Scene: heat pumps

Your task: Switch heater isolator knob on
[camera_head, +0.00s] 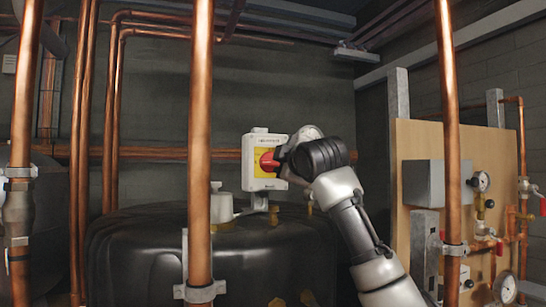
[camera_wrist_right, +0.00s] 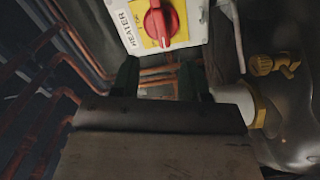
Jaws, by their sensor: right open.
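The heater isolator is a white box (camera_head: 261,178) with a yellow plate and a red knob (camera_head: 268,161), standing above the black tank. In the right wrist view the red knob (camera_wrist_right: 156,22) sits on the yellow plate beside the word HEATER, at the top of the picture. My right gripper (camera_head: 283,157) is at the right side of the knob in the head view and partly covers the box. In the right wrist view its two dark fingers (camera_wrist_right: 157,82) are apart with nothing between them, below the knob in the picture. Contact with the knob cannot be told. My left gripper is not in view.
A black tank (camera_head: 130,255) stands below the box. A vertical copper pipe (camera_head: 200,120) rises just left of the box, and another (camera_head: 449,120) stands right of my arm. A wooden board (camera_head: 420,145) with gauges and valves is at the right. A yellow-capped fitting (camera_wrist_right: 275,65) is right of the fingers.

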